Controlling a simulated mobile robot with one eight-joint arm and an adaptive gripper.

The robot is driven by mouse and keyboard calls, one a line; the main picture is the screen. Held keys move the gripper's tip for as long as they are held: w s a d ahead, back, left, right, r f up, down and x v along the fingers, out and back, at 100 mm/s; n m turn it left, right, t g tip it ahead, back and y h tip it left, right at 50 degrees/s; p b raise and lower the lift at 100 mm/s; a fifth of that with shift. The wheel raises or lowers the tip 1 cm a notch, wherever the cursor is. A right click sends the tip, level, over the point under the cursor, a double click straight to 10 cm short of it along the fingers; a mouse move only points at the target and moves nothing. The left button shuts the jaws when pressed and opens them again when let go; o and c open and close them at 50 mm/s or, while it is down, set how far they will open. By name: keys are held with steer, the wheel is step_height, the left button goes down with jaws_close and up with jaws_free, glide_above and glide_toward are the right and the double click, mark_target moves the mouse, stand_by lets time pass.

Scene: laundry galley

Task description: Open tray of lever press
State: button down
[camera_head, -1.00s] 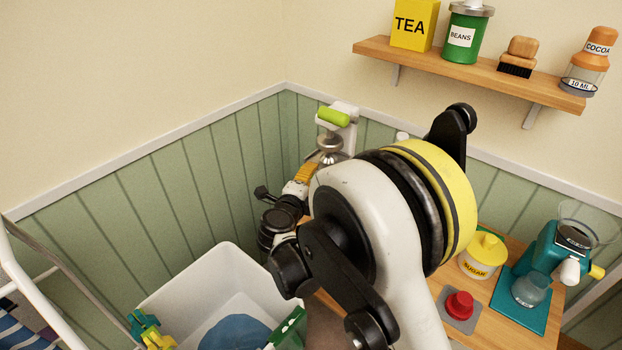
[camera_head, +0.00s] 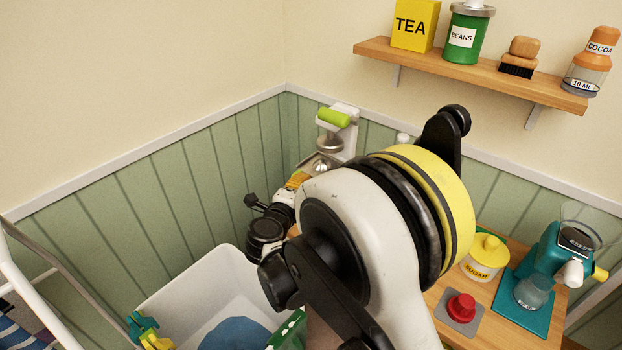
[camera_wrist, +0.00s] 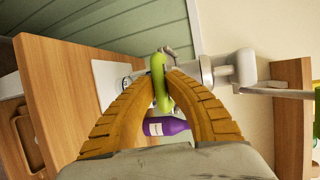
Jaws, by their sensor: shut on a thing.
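The lever press (camera_head: 348,146) is white and stands in the back corner, with a green lever grip at its top and a silver round head below. Its tray (camera_head: 318,163) shows as a pale, silvery part at the lower left of the head. My gripper (camera_head: 299,178) has its yellow fingers at the near side of the tray, partly hidden by my arm. The tray's handle is hidden in the head view.
A white bin (camera_head: 190,290) is at the lower left. The counter (camera_head: 497,300) holds a sugar pot (camera_head: 484,262), a red button (camera_head: 461,307) and a teal grinder (camera_head: 552,255). A purple bottle (camera_wrist: 166,127) is beside the fingers. A shelf (camera_head: 470,73) hangs above.

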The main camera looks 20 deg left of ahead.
steer(key=s+a, duration=0.2)
steer(key=s, duration=0.4)
steer(key=shift+s+a+b, duration=0.25)
steer(key=shift+a+b, duration=0.05)
steer(key=shift+a, duration=0.1)
steer(key=c, duration=1.4)
jaws_free()
steer(key=v, duration=1.2)
steer(key=shift+d, duration=0.1)
